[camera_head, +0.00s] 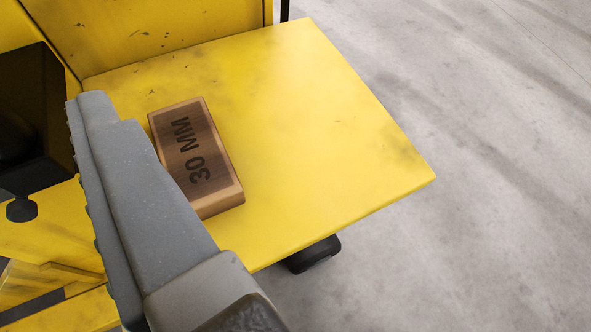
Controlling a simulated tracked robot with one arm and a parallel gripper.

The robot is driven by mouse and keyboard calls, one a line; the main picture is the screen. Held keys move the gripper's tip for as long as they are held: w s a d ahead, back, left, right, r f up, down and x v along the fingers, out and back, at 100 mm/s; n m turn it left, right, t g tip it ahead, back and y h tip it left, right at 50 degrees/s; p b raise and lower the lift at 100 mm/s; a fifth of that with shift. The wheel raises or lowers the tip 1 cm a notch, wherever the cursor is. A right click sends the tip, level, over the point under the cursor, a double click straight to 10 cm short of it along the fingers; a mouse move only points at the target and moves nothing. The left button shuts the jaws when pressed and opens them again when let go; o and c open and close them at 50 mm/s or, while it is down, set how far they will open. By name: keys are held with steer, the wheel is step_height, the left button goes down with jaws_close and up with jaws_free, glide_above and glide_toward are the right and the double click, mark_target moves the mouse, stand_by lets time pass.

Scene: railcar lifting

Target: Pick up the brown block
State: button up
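The brown block (197,158), marked "30 MM", lies flat on a yellow platform (310,130). Its left lower edge is partly hidden behind a grey finger of my gripper (135,190). This finger runs from the bottom of the view up to the left, in front of the block's left side in the picture. Its ribbed pad faces left, away from the block, with nothing against it. The other finger is out of view. The gripper looks open and empty, and I cannot tell its height above the platform.
A yellow upright panel (150,35) stands along the platform's back edge. A dark box-like part (40,120) is at the left. A black caster or foot (313,254) shows under the platform's front edge. Bare grey concrete floor (480,180) lies to the right.

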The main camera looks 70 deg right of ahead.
steer(key=g+h, duration=0.2)
glide_toward(194, 160)
steer(key=shift+m, duration=0.3)
steer(key=b+x, duration=0.1)
steer(key=x, duration=0.2)
steer(key=b+x, duration=0.1)
steer(key=x, duration=0.2)
steer(key=shift+w+a+r, duration=0.1)
steer(key=shift+w+r, duration=0.1)
steer(key=shift+s+f+b+x, duration=0.15)
steer(key=shift+b+x, duration=0.2)
steer(key=shift+x, duration=0.95)
steer(key=shift+s+f+b+x, duration=0.1)
steer(key=shift+b+x, duration=0.2)
steer(key=shift+x, duration=1.05)
steer(key=c, duration=1.1)
